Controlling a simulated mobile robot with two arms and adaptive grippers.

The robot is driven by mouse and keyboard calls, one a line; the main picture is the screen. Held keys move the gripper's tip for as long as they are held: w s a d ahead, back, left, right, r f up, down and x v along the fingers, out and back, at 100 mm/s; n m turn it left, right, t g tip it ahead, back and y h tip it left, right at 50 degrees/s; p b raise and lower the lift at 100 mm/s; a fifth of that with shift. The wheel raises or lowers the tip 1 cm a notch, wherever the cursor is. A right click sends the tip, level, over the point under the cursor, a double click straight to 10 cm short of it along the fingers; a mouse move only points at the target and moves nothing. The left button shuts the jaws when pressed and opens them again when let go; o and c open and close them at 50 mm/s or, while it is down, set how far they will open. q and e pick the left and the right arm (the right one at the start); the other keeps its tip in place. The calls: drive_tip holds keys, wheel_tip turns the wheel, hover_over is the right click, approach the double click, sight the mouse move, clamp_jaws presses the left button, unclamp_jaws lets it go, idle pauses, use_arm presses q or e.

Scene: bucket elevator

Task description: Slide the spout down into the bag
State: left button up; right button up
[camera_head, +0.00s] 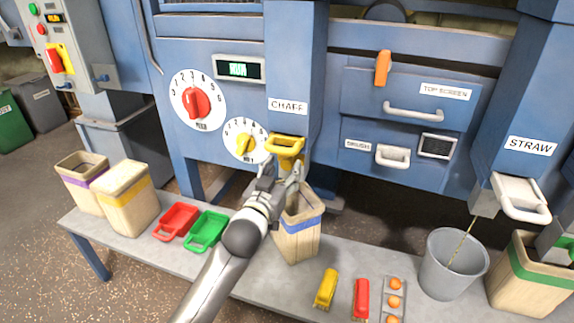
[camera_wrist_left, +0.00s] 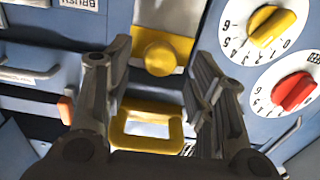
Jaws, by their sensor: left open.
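The chaff spout has a yellow handle (camera_head: 285,146) and hangs under the CHAFF label on a blue column. The open-topped bag (camera_head: 298,240) with a blue band stands on the bench below it. My left gripper (camera_head: 281,172) is open just below and in front of the yellow handle, above the bag. In the left wrist view the yellow handle (camera_wrist_left: 148,138) shows between the two spread fingers, and neither finger is visibly closed on it. My left gripper and wrist hide part of the bag's rim and left side. My right gripper is not in view.
On the bench (camera_head: 225,265) stand a yellow-banded bag (camera_head: 126,200), a red scoop (camera_head: 176,222), a green scoop (camera_head: 206,232) and a grey bucket (camera_head: 453,265). A white-handled straw spout (camera_head: 521,197) is at the right. Machine drawers (camera_head: 405,98) project beside the chaff column.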

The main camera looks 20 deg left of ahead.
sight(286, 165)
use_arm(q)
drive_tip(key=shift+w+d, duration=0.1)
drive_tip(key=shift+w, duration=1.75)
drive_tip(key=shift+c, duration=0.3)
clamp_jaws()
